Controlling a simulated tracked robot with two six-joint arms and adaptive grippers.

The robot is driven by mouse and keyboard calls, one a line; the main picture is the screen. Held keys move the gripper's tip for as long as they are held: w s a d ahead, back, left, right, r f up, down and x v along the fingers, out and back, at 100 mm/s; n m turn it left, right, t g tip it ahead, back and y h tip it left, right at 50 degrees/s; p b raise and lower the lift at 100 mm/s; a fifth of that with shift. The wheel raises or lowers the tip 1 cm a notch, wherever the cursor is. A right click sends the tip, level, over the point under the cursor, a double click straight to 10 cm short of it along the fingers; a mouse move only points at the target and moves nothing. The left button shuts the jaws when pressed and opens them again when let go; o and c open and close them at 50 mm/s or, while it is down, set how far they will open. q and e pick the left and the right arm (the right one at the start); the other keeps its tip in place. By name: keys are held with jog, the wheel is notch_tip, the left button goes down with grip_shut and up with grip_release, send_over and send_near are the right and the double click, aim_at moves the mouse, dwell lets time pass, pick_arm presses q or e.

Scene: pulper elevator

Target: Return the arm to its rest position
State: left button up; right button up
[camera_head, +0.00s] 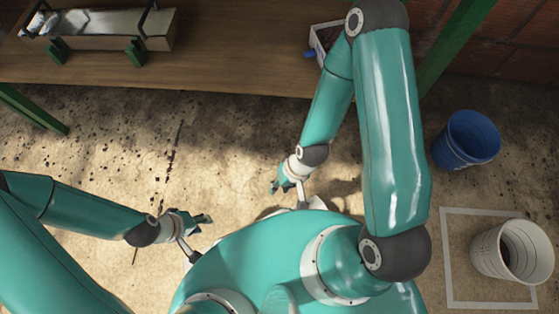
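My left arm comes in from the lower left, and its gripper (201,222) is over the floor beside my body. My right arm rises at the right, folds at the top near the table edge and comes back down. Its gripper (277,187) is low over the floor, just in front of my body. Both grippers are small and dark teal here. I see nothing held in either, but the finger gaps are too small to judge.
A wooden table (190,72) spans the back, with a metal trough (105,22) and a small crate (318,42) on it. A blue bucket (466,140) stands at the right. A white bucket (512,252) with dark contents stands within a white floor outline (448,262).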

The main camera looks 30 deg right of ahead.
jog(key=shift+a, duration=0.2)
notch_tip(320, 180, up, 35)
jog(key=p, duration=3.5)
jog(key=shift+w, duration=0.1)
